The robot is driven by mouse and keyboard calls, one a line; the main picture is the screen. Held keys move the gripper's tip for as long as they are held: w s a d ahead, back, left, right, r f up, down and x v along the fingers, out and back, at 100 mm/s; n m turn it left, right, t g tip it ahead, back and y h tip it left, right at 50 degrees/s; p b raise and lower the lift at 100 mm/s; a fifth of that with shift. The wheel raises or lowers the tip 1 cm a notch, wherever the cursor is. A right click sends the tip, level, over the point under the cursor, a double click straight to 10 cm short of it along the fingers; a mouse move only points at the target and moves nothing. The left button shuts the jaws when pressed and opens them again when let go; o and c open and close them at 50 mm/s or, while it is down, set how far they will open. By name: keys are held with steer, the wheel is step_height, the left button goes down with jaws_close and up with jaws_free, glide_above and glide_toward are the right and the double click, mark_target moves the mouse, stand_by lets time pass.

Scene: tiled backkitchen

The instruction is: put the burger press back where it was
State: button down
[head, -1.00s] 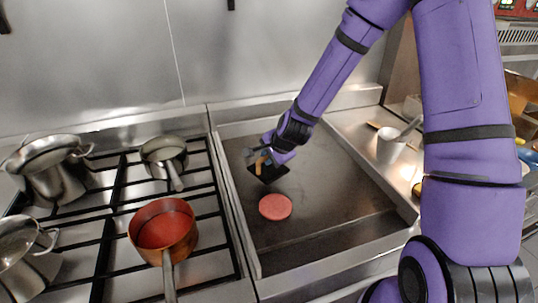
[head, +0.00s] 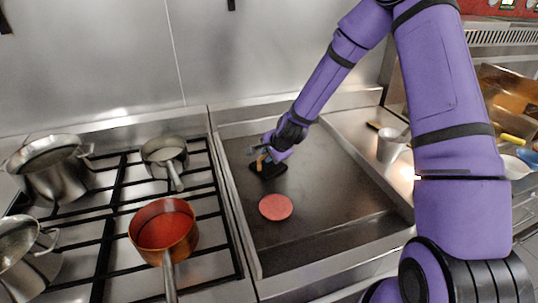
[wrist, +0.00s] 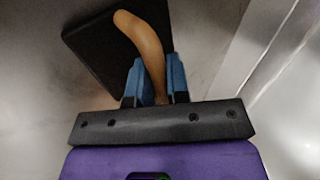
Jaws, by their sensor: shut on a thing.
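The burger press has a black square plate and a curved wooden handle. The burger press (head: 268,171) is over the back left part of the griddle (head: 330,215), behind the pink patty (head: 276,207). In the head view its plate looks flat on or very close to the griddle; I cannot tell if it touches. My gripper (head: 264,155) is shut on the wooden handle. In the wrist view the blue fingers of my gripper (wrist: 154,82) stand on both sides of the handle of the burger press (wrist: 145,35), and the black plate lies beyond.
A steel cup (head: 391,145) stands on the right counter. The griddle's front and right are clear.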

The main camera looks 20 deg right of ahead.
steer(key=shift+f, duration=0.1)
steer(key=c, duration=1.1)
jaws_free()
steer(key=shift+s+d+r, duration=0.15)
steer(key=shift+s+r, duration=0.1)
steer(key=shift+r, duration=0.35)
steer(key=s+d+r+n+g+h, duration=0.15)
steer(key=s+r+n, duration=0.35)
steer(key=s+r, duration=0.7)
steer(key=s+d+r+n+t+h, duration=0.15)
steer(key=s+r+n, duration=0.25)
steer(key=s+r, duration=0.8)
steer(key=s+d+r+n, duration=0.1)
steer(key=s+r+n, duration=0.1)
steer(key=s+r, duration=0.3)
steer(key=s+d+r+n+g, duration=0.1)
steer(key=s+d+r+n, duration=0.1)
steer(key=s+r, duration=0.3)
steer(key=s, duration=0.3)
steer(key=shift+s+d+n, duration=0.25)
steer(key=shift+s+n, duration=0.05)
steer(key=shift+s, duration=0.05)
